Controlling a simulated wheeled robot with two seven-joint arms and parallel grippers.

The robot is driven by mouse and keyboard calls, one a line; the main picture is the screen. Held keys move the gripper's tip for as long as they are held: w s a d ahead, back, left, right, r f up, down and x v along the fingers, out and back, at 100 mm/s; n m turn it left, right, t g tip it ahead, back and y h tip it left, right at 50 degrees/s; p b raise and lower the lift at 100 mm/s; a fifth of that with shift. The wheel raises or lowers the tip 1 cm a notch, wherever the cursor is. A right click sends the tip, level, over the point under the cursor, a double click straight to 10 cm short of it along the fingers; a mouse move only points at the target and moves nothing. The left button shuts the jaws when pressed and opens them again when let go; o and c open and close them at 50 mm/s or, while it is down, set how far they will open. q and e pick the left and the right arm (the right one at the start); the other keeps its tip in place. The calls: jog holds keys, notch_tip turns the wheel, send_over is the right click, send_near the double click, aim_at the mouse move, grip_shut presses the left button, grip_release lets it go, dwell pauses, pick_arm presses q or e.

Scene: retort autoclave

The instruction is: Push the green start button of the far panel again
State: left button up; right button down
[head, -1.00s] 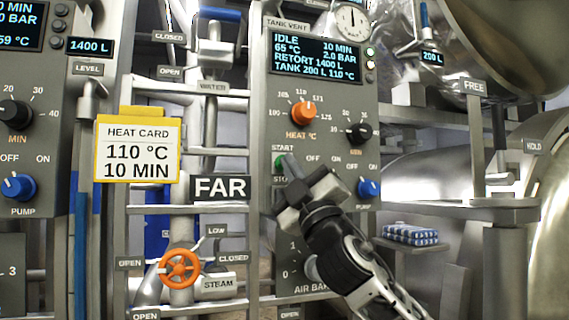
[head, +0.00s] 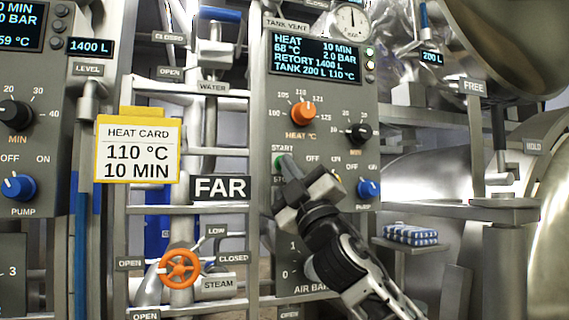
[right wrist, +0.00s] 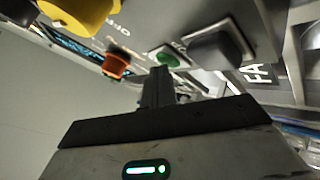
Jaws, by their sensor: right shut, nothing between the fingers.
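The far panel (head: 335,110) stands in the middle of the head view, beside a black FAR sign (head: 221,187). Its screen (head: 316,60) reads HEAT, 68 °C, 10 MIN, 2.0 BAR. The green start button (head: 279,162) sits under the START label, partly hidden by my right fingertips. My right gripper (head: 289,166) is shut and empty, its tips at the button. In the right wrist view the green button (right wrist: 168,60) shows just beyond the shut fingers (right wrist: 160,74); I cannot tell if they touch. My left gripper is not in view.
An orange heat knob (head: 303,112) and a blue pump knob (head: 368,188) are near my right gripper. A yellow heat card (head: 138,150) and an orange valve wheel (head: 180,268) are to the left. A blue-striped pack (head: 410,234) lies on a shelf at right.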

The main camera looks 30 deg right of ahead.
jog(key=shift+s+a, duration=0.25)
jog(key=shift+s, duration=0.75)
jog(key=s, duration=0.2)
jog(key=s+a, duration=0.1)
jog(key=s, duration=0.1)
jog(key=shift+s+a, duration=0.1)
jog(key=shift+s, duration=0.3)
dwell(0.5)
